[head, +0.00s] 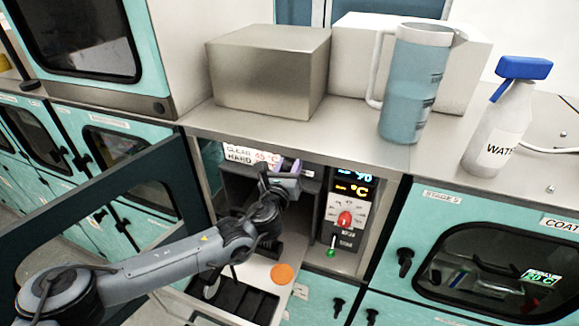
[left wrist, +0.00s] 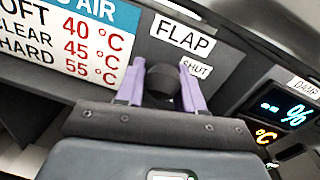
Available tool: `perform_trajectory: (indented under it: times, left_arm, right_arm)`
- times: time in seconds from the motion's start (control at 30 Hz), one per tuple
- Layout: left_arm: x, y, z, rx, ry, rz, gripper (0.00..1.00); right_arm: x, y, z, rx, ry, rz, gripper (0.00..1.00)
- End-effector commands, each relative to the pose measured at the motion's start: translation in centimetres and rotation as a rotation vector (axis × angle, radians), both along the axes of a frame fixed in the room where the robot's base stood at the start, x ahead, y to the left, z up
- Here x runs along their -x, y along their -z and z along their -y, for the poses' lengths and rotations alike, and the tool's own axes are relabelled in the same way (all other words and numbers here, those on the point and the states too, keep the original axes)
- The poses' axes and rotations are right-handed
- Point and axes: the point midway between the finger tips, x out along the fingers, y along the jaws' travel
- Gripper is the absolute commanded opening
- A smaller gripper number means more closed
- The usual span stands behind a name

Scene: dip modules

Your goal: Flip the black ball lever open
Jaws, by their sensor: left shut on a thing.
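The black ball lever (left wrist: 163,82) shows in the left wrist view below the FLAP label (left wrist: 182,35), with a SHUT label (left wrist: 196,68) just to its right. My left gripper (left wrist: 161,76) has its two purple fingers on either side of the ball and is shut on it. In the head view my left gripper (head: 287,165) reaches into the top of the open cabinet bay, and the ball is hidden there. My right gripper is not in view.
A temperature sign (head: 250,156) is left of the gripper. A control panel with a red knob (head: 345,219) stands to the right. The open cabinet door (head: 110,195) is at the left. A blue tumbler (head: 412,85) and a spray bottle (head: 503,125) stand on the counter above.

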Motion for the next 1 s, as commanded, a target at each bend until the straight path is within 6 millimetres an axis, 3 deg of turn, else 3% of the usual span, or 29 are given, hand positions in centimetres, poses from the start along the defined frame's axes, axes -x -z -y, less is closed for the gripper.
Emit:
perform_trajectory:
  times: [0.17,0.2,0.33,0.77,1.0]
  left_arm:
    - [-0.1,0.0,-0.3,0.0,-0.007,0.001,0.0]
    - [-0.1,0.0,-0.4,0.0,-0.007,0.001,0.39]
    - [-0.1,0.0,-0.3,0.0,-0.006,0.0,0.58]
    - [0.5,0.1,-0.2,0.0,-0.002,0.0,0.58]
    - [3.0,0.3,-0.7,0.001,-0.001,0.0,0.58]
  right_arm:
    - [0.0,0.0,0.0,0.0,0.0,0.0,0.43]
    - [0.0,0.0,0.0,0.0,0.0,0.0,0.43]
    - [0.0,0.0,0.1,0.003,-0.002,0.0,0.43]
    - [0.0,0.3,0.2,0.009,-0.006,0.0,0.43]
    - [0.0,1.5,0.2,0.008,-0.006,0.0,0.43]
